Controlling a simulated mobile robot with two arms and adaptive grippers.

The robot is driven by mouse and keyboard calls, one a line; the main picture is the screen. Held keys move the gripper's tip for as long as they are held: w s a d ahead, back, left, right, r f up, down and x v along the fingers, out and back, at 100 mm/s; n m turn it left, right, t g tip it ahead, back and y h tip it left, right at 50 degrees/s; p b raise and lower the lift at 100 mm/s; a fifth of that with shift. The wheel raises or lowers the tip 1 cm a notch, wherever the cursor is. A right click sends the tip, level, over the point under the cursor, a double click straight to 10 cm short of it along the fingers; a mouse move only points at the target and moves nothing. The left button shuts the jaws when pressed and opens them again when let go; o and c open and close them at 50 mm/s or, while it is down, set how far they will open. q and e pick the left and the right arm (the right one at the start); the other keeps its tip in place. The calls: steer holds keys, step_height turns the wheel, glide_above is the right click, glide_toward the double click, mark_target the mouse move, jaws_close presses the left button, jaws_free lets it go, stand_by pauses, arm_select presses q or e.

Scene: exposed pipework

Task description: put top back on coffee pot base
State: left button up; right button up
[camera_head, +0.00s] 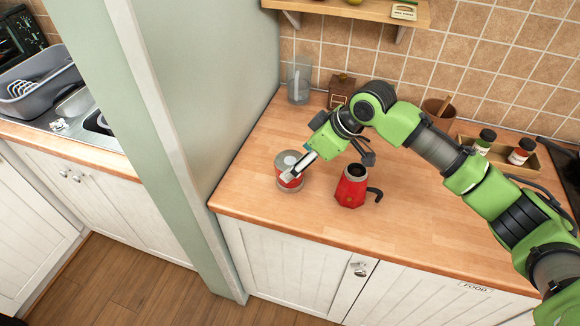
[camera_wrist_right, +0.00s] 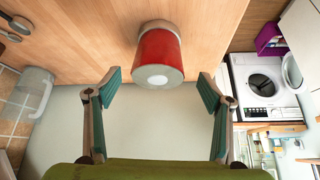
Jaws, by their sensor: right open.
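A red pot with a black handle (camera_head: 352,187) and a dark open top stands upright on the wooden counter (camera_head: 400,225). To its left stands a red cylinder with a silvery rim and a pale round centre (camera_head: 283,182); I cannot tell whether it belongs to the pot. It also shows in the right wrist view (camera_wrist_right: 158,52), ahead of and between the spread fingers. My right gripper (camera_head: 298,167) is over the cylinder in the head view, partly hiding it; its fingers (camera_wrist_right: 161,91) are wide apart and empty. My left gripper is out of view.
A pale green wall end (camera_head: 190,120) borders the counter on the left. A clear jug (camera_head: 299,80), a brown box (camera_head: 340,92), a brown pot (camera_head: 438,113) and a tray with two jars (camera_head: 528,168) stand at the back. The counter's front is clear.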

mark_target(295, 162)
steer(key=shift+w+a+f, duration=0.1)
steer(key=shift+a+f, duration=0.05)
steer(key=shift+a, duration=0.05)
steer(key=p+x, duration=0.2)
steer(key=x, duration=0.1)
steer(key=shift+w+a+f, duration=0.2)
steer(key=shift+w+f, duration=0.05)
steer(key=shift+f, duration=0.05)
steer(key=shift+w+a+f, duration=0.15)
steer(key=shift+a+f, duration=0.05)
steer(key=shift+f, duration=0.2)
steer(key=c, duration=1.4)
